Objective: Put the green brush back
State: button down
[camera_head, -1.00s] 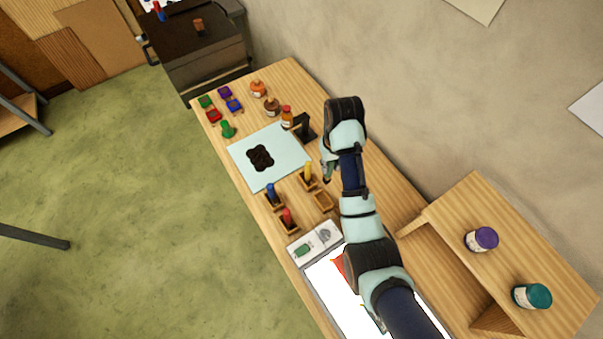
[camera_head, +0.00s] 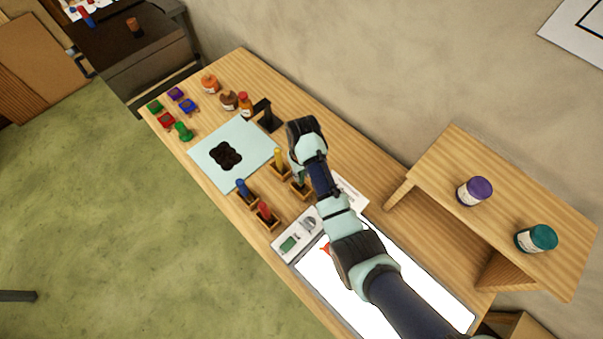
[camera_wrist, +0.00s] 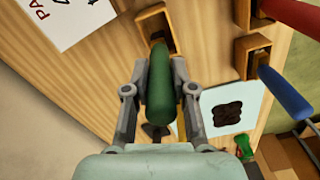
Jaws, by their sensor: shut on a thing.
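The green brush shows in the wrist view (camera_wrist: 160,88) as a thick green handle between my gripper's (camera_wrist: 160,95) two fingers, which are shut on it. A small open wooden holder (camera_wrist: 150,14) lies at the handle's far end, and the brush's lower end overlaps its opening. I cannot tell how deep the brush sits in it. In the head view my gripper (camera_head: 298,172) is over this holder (camera_head: 299,192), and a bit of green shows there. My arm hides part of the brush.
Similar holders carry a yellow brush (camera_head: 279,156), a blue brush (camera_head: 242,187) and a red brush (camera_head: 264,208) close by. A pale blue mat (camera_head: 210,175) with a dark patch lies beyond. A white light panel (camera_head: 420,290) and a raised shelf (camera_head: 510,200) are on the right.

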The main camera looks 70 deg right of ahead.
aim_at(301, 184)
jog(key=shift+f, duration=1.8)
jog(key=c, duration=1)
grip_release()
jog(key=shift+o, duration=0.2)
notch_tip(301, 184, up, 12)
jog(key=shift+s+r+p, duration=0.1)
jog(key=shift+r+p, duration=0.05)
jog(key=shift+p, duration=0.25)
